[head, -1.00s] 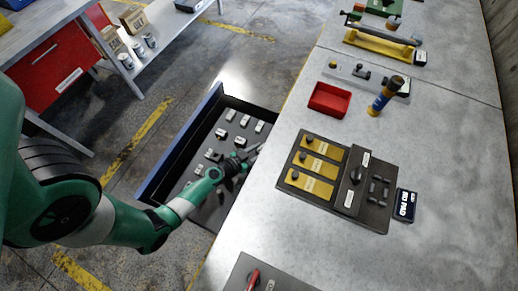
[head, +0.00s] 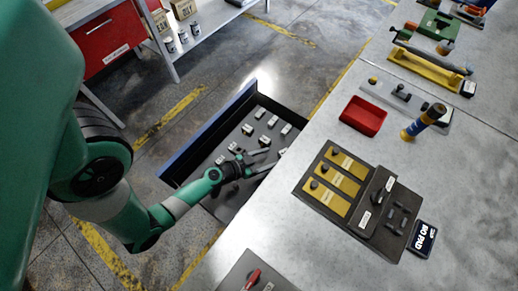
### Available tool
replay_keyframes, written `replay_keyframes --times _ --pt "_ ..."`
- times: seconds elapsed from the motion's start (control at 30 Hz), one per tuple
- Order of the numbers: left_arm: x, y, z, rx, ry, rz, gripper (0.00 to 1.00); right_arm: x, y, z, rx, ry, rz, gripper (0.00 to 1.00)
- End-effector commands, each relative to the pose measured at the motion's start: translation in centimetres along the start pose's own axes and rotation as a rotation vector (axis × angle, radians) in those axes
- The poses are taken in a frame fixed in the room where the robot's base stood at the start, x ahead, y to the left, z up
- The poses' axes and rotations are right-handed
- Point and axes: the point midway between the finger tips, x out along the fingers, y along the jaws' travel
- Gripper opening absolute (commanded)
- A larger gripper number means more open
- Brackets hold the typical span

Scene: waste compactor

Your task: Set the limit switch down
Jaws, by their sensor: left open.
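Several small pale and dark switch-like parts lie in the open drawer; one (head: 260,113) is near the far end and another (head: 247,129) is nearer. I cannot tell which one is the limit switch. My left gripper (head: 272,158) is open, low over the right side of the drawer (head: 216,127), with its fingers pointing right. A pale part (head: 283,152) shows just beyond the fingertips, partly hidden by the bench edge. I see nothing clearly held between the fingers. My right gripper is not in view.
The grey workbench (head: 260,236) borders the drawer on the right. It carries a yellow-and-black panel (head: 340,182), a red tray (head: 363,116) and a blue-and-yellow cylinder (head: 425,121). A shelf with cans and boxes stands at the upper left.

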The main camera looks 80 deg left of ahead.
Motion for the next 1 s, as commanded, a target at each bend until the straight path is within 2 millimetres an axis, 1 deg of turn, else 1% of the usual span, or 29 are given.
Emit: replay_keyframes --times 0.03,0.1,0.2,0.3,0.4,0.9,0.97,1.0 --pt "-1.3 -0.1 0.2 -0.002 -0.001 -0.006 0.7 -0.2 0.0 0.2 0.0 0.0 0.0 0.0" --pt "-2.8 -0.1 0.2 -0.003 -0.001 -0.006 0.7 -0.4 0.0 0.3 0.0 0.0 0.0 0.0" --pt "-4.1 -0.1 0.2 -0.003 -0.001 -0.005 0.7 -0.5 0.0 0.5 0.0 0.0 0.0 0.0" --pt "-4.8 -0.1 0.1 -0.001 0.0 -0.002 0.7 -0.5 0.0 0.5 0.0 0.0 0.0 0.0" --pt "-5.1 0.0 0.0 0.0 0.001 0.0 0.7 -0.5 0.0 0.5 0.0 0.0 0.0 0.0" --pt "-5.0 0.0 0.0 0.0 0.001 0.0 0.7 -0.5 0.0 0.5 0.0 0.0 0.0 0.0" --pt "-5.1 0.0 -0.3 0.0 0.001 0.0 0.7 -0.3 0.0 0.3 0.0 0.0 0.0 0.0" --pt "-5.3 0.0 -0.7 0.0 0.001 0.0 0.7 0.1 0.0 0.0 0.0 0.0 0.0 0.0"
